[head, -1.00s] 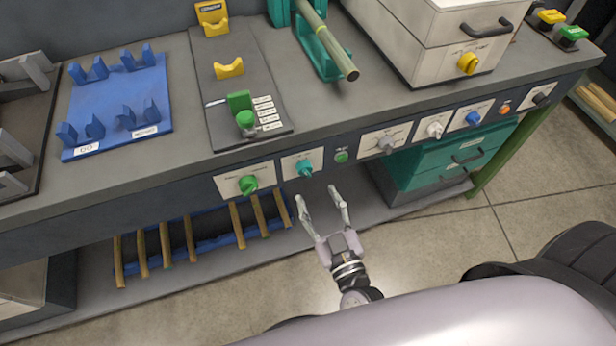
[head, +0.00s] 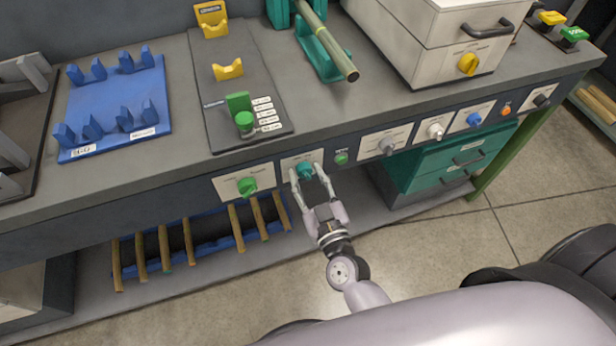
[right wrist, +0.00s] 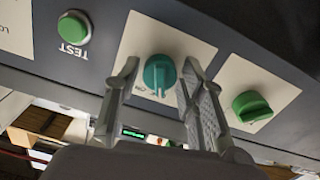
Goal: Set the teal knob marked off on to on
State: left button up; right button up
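The teal knob (head: 304,170) sits on a white plate (head: 290,163) on the bench's front panel. My right gripper (head: 307,173) is open, with its two fingertips close to the knob, one on either side. In the right wrist view the teal knob (right wrist: 159,73) shows between the open fingers (right wrist: 157,78), with clear gaps on both sides. The wrist view is turned over, and "ON" lettering is partly readable on the plate below the knob. I cannot tell whether either finger touches the plate. My left gripper is not in view.
A green knob (head: 247,186) is left of the teal one, and a green TEST button (head: 341,158) is right of it. More knobs, grey (head: 387,147), white (head: 436,131) and blue (head: 474,119), follow along the panel. Wooden rods (head: 188,241) lie on the shelf below.

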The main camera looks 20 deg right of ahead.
jog(key=c, duration=0.8)
jog(key=shift+m, duration=0.4)
jog(key=m+p, duration=0.2)
jog(key=shift+r+m, duration=0.1)
jog(key=shift+m, duration=0.2)
jog(key=m, duration=0.3)
jog(key=shift+a+p, duration=0.1)
jog(key=shift+p, duration=0.3)
jog(key=shift+m, duration=1.3)
